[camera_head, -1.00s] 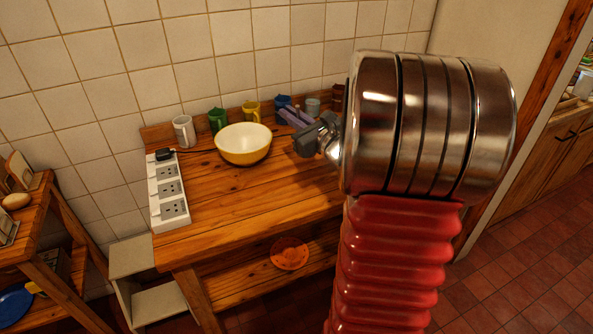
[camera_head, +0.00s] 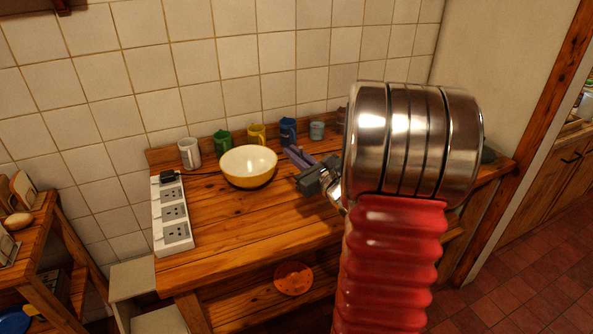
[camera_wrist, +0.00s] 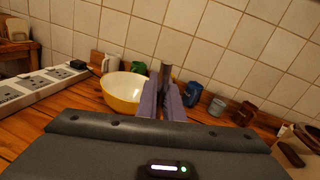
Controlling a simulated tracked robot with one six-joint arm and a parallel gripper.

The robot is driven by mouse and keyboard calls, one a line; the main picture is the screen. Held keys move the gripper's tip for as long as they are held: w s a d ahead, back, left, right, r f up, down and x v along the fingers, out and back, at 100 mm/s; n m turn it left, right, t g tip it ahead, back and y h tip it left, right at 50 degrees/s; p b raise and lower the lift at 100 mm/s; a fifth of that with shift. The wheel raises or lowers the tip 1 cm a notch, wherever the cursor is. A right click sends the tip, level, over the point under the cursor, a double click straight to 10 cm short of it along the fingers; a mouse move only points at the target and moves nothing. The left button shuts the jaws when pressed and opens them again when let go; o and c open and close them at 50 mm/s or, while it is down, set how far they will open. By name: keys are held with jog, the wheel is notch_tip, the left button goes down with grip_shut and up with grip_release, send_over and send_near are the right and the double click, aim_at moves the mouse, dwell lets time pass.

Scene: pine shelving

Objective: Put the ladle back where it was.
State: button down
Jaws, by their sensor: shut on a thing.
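My gripper (camera_head: 293,152) is over the back part of the wooden table, just right of the bowl in the head view. Its two purple fingers show in the wrist view (camera_wrist: 164,97), shut on a narrow grey-brown piece that stands up between them. This piece looks like part of the ladle (camera_wrist: 166,73). Its remaining length is hidden by the fingers and the gripper body. In the head view I cannot make out the ladle. My red and metal arm covers the right part of the table there.
A yellow bowl with a white inside (camera_head: 248,168) stands on the table (camera_head: 225,220). Several mugs line the back edge, including a white one (camera_head: 189,153) and a blue one (camera_head: 288,131). A white power strip (camera_head: 173,214) lies at left. An orange dish (camera_head: 294,279) is on the lower shelf.

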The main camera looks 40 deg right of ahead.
jog(key=shift+f, duration=0.4)
jog(key=shift+f, duration=2)
jog(key=c, duration=1.9)
grip_release()
jog(key=s+a, duration=0.1)
jog(key=s, duration=1.1)
jog(key=shift+a, duration=0.2)
